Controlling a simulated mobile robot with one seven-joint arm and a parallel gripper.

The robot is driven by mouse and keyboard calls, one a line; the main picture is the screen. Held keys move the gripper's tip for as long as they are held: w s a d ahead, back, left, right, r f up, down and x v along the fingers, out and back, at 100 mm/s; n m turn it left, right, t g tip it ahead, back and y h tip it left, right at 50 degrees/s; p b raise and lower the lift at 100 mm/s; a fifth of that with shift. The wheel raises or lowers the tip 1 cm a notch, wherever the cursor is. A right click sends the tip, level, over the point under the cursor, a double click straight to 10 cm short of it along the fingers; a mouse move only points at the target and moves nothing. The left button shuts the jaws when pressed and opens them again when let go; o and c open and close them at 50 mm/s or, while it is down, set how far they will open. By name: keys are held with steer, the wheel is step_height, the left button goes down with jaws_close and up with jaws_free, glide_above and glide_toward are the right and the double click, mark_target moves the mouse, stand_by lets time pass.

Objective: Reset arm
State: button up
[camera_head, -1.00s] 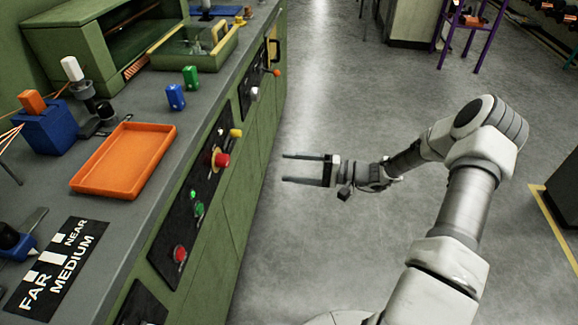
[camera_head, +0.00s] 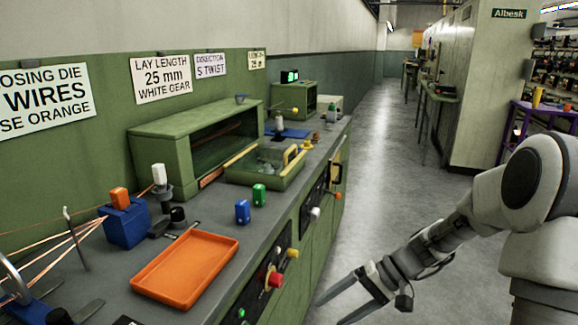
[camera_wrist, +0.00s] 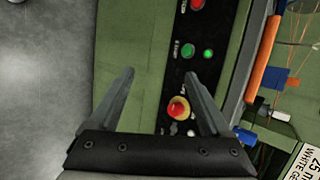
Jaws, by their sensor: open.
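My gripper (camera_head: 340,306) is at the lower right of the head view, in front of the green bench and over the floor side. Its two long fingers are apart with nothing between them. In the wrist view my gripper (camera_wrist: 163,95) is open too. Beyond its fingers is the bench's black control panel (camera_wrist: 188,65), with a red button, a green button and a red knob on a yellow base. The gripper looks apart from the panel.
The green bench (camera_head: 228,295) runs along the left. On it are an orange tray (camera_head: 186,268), a blue block (camera_head: 242,212), a green block (camera_head: 259,195) and a blue holder (camera_head: 125,226) with an orange piece. The aisle floor (camera_head: 385,165) is clear. A purple stand (camera_head: 515,130) is at right.

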steer(key=s+d+r+n+t+h, duration=0.1)
steer(key=s+d+r+t+h, duration=0.15)
steer(key=s+r+h, duration=0.45)
steer(key=s+d+r+n+t+h, duration=0.1)
steer(key=s+d+r+t+h, duration=0.2)
steer(key=s+r, duration=0.7)
step_height(320, 180, up, 20)
steer(key=s+a+p, duration=0.1)
steer(key=p, duration=1.9)
steer(key=shift+t, duration=0.35)
